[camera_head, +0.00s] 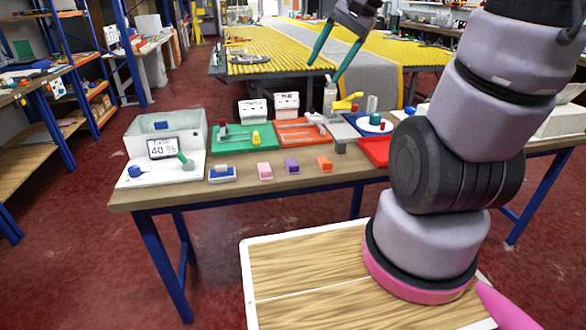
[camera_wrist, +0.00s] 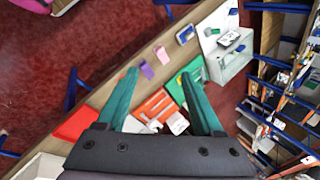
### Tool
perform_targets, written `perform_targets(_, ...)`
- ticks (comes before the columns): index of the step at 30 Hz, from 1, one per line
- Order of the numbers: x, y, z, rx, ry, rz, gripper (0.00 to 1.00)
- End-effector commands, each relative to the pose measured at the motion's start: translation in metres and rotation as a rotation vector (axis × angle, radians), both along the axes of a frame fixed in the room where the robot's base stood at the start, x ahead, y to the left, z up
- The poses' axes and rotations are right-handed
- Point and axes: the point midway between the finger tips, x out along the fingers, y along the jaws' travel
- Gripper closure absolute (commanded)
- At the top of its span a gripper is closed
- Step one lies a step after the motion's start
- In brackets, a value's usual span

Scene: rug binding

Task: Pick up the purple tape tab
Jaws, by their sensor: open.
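The purple tape tab (camera_head: 292,166) lies near the front edge of the wooden table, between a pink tab (camera_head: 264,170) and an orange tab (camera_head: 324,163). In the wrist view the purple tab (camera_wrist: 147,70) shows between my finger tips, nearer the left finger. My gripper (camera_head: 323,72) is open and empty, with teal fingers pointing down, and is well above the table. In the wrist view my gripper (camera_wrist: 158,73) has its fingers wide apart. The pink tab (camera_wrist: 162,55) is just beyond the purple one. The orange tab is not clearly visible there.
Behind the tabs are a green tray (camera_head: 243,138), an orange tray (camera_head: 300,132) and a red tray (camera_head: 374,151). A blue-and-white block (camera_head: 222,173) and a display showing digits (camera_head: 163,148) stand to the left. The front table strip around the tabs is clear.

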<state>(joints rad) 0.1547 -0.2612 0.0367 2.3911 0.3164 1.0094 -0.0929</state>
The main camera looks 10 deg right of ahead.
Motion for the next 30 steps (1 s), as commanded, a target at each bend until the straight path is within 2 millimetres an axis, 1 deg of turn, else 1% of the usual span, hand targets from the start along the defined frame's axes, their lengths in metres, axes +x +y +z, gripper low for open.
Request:
perform_targets(1,0.012,-0.001,-0.016,0.048,0.061,-0.032,0.31)
perform_targets(5,0.040,-0.001,-0.049,0.178,0.181,-0.115,0.31)
perform_targets(9,0.068,-0.004,-0.089,0.321,0.301,-0.217,0.31)
perform_targets(11,0.080,-0.006,-0.108,0.383,0.348,-0.266,0.31)
perform_targets(12,0.087,-0.008,-0.120,0.426,0.380,-0.299,0.31)
perform_targets(14,0.097,-0.011,-0.140,0.490,0.422,-0.352,0.31)
perform_targets(15,0.104,-0.014,-0.154,0.532,0.452,-0.388,0.31)
perform_targets(17,0.113,-0.018,-0.175,0.596,0.491,-0.443,0.31)
perform_targets(18,0.119,-0.021,-0.189,0.638,0.517,-0.483,0.31)
perform_targets(20,0.127,-0.026,-0.212,0.702,0.555,-0.543,0.31)
perform_targets(24,0.140,-0.037,-0.265,0.845,0.627,-0.688,0.31)
perform_targets(27,0.145,-0.044,-0.299,0.927,0.667,-0.780,0.31)
perform_targets(30,0.147,-0.050,-0.323,0.987,0.690,-0.849,0.31)
